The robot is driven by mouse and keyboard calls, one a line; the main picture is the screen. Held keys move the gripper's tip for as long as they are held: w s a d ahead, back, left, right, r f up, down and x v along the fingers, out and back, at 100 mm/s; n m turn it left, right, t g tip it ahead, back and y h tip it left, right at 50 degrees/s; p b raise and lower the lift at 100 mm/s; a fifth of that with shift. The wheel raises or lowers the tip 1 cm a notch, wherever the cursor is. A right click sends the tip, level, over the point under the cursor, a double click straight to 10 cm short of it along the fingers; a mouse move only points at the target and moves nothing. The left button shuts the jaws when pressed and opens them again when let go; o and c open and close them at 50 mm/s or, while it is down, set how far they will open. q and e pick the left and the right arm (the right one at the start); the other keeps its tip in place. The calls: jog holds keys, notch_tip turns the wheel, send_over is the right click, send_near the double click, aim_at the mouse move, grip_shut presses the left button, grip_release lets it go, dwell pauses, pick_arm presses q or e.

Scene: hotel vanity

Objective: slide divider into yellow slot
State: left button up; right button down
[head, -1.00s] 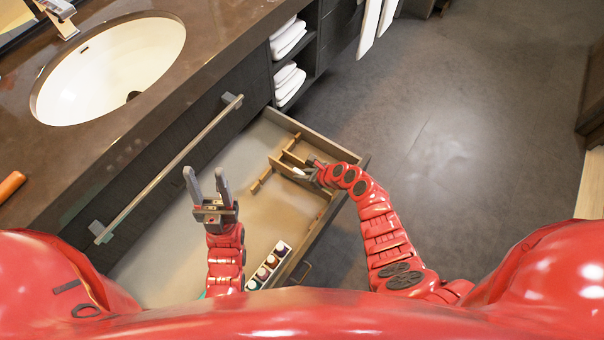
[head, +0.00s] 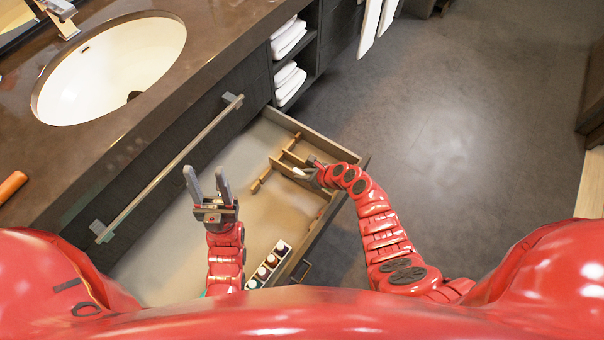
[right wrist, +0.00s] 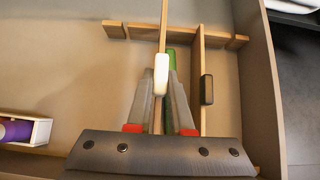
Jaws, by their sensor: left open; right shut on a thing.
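The divider (right wrist: 163,38) is a thin wooden board with a white grip (right wrist: 161,74); its grip also shows in the head view (head: 299,171). My right gripper (right wrist: 160,80) is shut on this divider inside the open drawer. In the right wrist view, the divider reaches up to a notched wooden rail (right wrist: 116,29). A green patch (right wrist: 171,58) shows beside the white grip, partly hidden by the divider and fingers. No yellow slot can be made out. My left gripper (head: 207,180) is open and empty above the drawer's left part.
A second divider (right wrist: 198,70) with a black grip (right wrist: 207,90) stands just right of the held one. The drawer wall (right wrist: 262,90) is further right. A white holder with bottles (head: 268,265) sits at the drawer's near end. The drawer's middle floor is bare.

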jog(key=shift+f+b, duration=1.65)
jog(key=shift+f, duration=0.8)
jog(key=c, duration=0.7)
grip_release()
jog(key=shift+c, duration=0.2)
jog(key=p+v, duration=0.3)
jog(key=v, duration=0.3)
jog(key=shift+r, duration=0.15)
jog(key=p+v, duration=0.2)
jog(key=v, duration=0.8)
jog(key=shift+s+d+r, duration=0.1)
jog(key=shift+d, duration=0.1)
jog(key=shift+s+d+r, duration=0.2)
jog(key=shift+s+d, duration=0.05)
